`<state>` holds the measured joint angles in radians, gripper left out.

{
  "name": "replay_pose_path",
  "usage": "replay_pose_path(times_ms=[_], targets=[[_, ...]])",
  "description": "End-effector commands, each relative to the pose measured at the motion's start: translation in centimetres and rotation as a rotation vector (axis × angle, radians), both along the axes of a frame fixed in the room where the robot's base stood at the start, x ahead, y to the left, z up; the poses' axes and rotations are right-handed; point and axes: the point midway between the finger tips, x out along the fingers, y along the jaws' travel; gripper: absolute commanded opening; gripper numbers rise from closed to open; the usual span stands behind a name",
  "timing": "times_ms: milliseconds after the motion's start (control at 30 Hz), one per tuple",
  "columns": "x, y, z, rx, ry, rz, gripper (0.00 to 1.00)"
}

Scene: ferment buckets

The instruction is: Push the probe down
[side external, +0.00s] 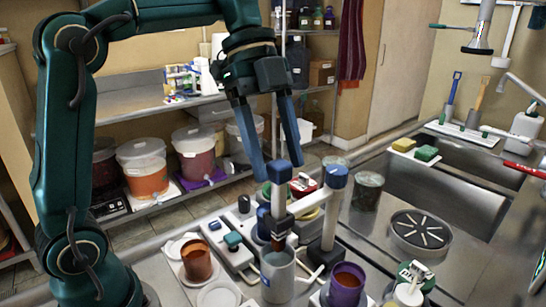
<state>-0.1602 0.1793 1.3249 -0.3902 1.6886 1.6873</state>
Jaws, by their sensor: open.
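My gripper (277,172) points down with two long blue fingers spread apart. The fingertips show on either side of the probe's top in this view. I cannot tell the depth between them or whether they touch. Nothing shows between the fingers except the probe's top.
A brown cup (197,260) and a purple cup (346,285) stand nearby. A white device (232,247) with a teal button is left of the probe. A sink (450,190) and a round drain plate (420,231) are at right. Lidded buckets (143,168) stand on the shelf behind.

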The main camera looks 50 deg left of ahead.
Motion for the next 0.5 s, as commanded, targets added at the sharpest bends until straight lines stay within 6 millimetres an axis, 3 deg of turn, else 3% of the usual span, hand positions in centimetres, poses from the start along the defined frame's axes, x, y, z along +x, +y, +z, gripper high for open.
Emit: replay_pose_path(times_ms=[367,400,500], targets=[[-0.03,-0.14,-0.34,0.001,-0.001,-0.001,0.65],[-0.03,-0.14,-0.34,0.001,0.000,-0.001,0.57],[-0.03,-0.14,-0.34,0.001,0.000,-0.001,0.19]])
